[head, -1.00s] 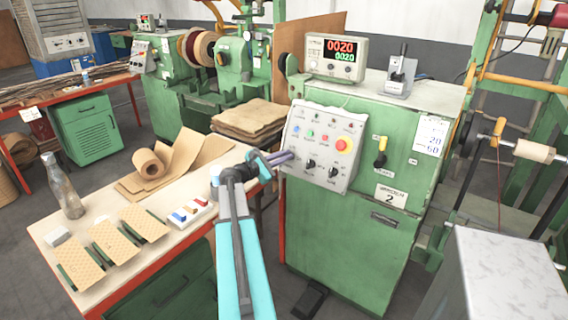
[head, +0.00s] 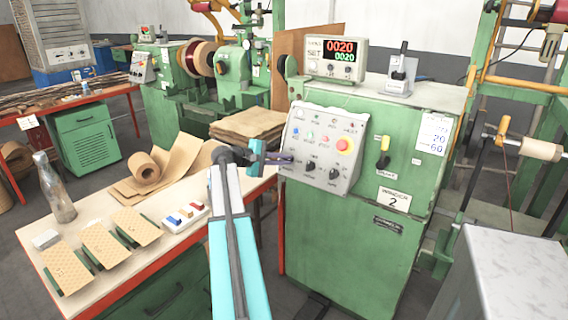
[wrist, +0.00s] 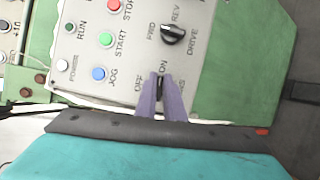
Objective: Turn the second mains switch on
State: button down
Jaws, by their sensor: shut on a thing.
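The control panel (head: 352,140) is on the front of the green machine with the plate reading 2 (head: 394,199). My gripper (head: 292,159) reaches its lower left part. In the wrist view my two purple fingers (wrist: 161,79) are closed around the small dark mains switch knob (wrist: 160,84), between the OFF and ON marks. The fingers cover most of the knob and part of its label, so I cannot tell clearly which mark it points to. The black drive knob (wrist: 173,34) is beside it.
Blue jog (wrist: 98,73), green start (wrist: 105,40) and red stop buttons sit near my fingers. A red emergency button (head: 344,146) is at upper right on the panel. A workbench (head: 110,290) with a paper roll (head: 144,167) stands at left.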

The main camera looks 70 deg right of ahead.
jog(key=shift+f+m, duration=0.1)
jog(key=shift+m, duration=0.5)
jog(key=shift+y, duration=0.3)
jog(key=c, duration=1.9)
grip_release()
jog(key=shift+o, duration=0.2)
jog(key=shift+a, duration=0.15)
jog(key=b+v, duration=0.1)
jog(key=v, duration=1.2)
jog(key=shift+a+r, duration=0.25)
